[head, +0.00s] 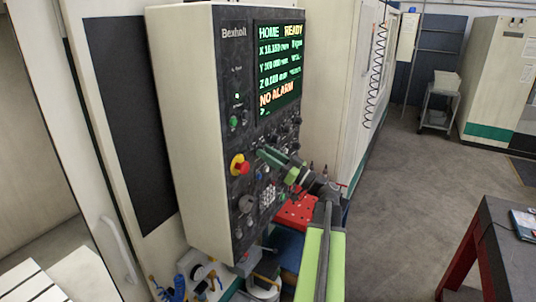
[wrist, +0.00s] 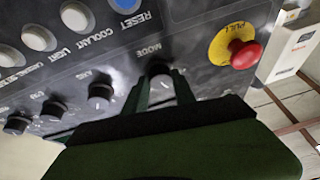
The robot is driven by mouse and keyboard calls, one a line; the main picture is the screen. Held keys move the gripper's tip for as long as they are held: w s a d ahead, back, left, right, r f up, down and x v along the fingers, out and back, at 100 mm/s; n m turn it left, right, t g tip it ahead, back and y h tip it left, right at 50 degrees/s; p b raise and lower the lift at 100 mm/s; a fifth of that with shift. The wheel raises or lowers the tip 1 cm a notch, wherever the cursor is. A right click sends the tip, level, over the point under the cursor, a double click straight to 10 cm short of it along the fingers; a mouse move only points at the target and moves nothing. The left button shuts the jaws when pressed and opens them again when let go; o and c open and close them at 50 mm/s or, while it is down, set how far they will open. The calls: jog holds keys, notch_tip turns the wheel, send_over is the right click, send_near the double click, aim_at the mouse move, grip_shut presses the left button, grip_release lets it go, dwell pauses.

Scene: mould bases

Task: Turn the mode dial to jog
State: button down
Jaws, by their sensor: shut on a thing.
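The mode dial (wrist: 159,70) is a small dark knob under the printed word MODE in the wrist view. My gripper (wrist: 160,84) is shut on it, with one dark green finger on each side. The fingers hide much of the dial, and I cannot read which position it points to. In the head view my gripper (head: 264,154) reaches the front of the control panel (head: 222,75) and covers the dial. The screen (head: 278,65) shows HOME, READY and NO ALARM.
A red emergency stop button (wrist: 245,54) on a yellow ring sits right of the dial; it also shows in the head view (head: 239,166). Further black knobs (wrist: 100,94) and white buttons (wrist: 77,16) are to the left. A dark table (head: 510,240) stands at the right.

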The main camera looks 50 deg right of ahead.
jog(key=n+y, duration=0.1)
jog(key=n, duration=0.2)
jog(key=n+g+y+p, duration=0.1)
jog(key=n, duration=0.2)
jog(key=shift+d+r+g+y, duration=0.1)
jog(key=shift+r+g+y, duration=0.05)
jog(key=shift+g+y, duration=0.2)
jog(key=shift+n+g+y+p, duration=0.55)
jog(key=shift+n+y+p, duration=0.15)
jog(key=shift+n, duration=1.7)
jog(key=c, duration=1.1)
grip_release()
jog(key=shift+o, duration=0.2)
jog(key=b+v, duration=0.5)
jog(key=v, duration=1.2)
jog(key=shift+d, duration=0.2)
